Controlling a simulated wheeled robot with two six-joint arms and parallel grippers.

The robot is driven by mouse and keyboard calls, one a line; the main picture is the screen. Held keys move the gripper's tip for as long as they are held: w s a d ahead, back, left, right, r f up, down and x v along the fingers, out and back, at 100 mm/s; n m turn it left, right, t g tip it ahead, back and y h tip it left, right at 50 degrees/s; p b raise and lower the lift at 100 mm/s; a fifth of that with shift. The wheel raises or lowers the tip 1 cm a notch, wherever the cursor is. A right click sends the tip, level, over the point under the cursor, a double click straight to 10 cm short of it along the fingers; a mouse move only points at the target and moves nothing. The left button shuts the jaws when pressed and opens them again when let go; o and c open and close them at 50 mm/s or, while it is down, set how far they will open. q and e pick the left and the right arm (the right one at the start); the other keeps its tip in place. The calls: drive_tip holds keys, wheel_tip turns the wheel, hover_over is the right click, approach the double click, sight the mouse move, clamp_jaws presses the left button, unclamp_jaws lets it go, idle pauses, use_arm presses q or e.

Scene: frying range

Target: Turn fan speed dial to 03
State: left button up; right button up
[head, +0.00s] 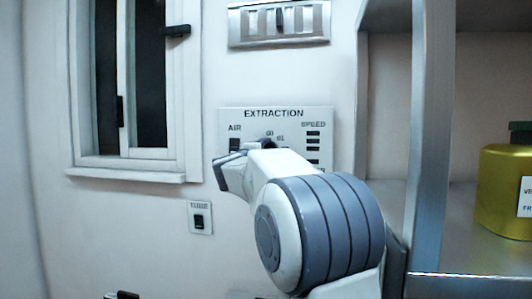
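The extraction panel (228,118) is on the wall in the middle of the head view, with "AIR" at its left and "SPEED" at its right. My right gripper (231,167) is in front of the panel's lower left, at or close to the dial. Its fingertips are largely hidden, so its opening and any contact are unclear. A small dark and white part at the bottom left edge may be my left gripper (122,295).
A small labelled switch (200,218) is on the wall below the panel. A window (130,85) is at the left and a slotted vent (279,22) above. A metal shelf post (427,130) and a yellow container (500,190) stand at the right.

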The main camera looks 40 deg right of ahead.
drive_tip(key=o, duration=0.3)
drive_tip(key=shift+a, duration=0.1)
drive_tip(key=b+v, duration=0.2)
drive_tip(key=v, duration=0.8)
drive_tip(key=shift+s, duration=0.15)
drive_tip(key=shift+f, duration=0.1)
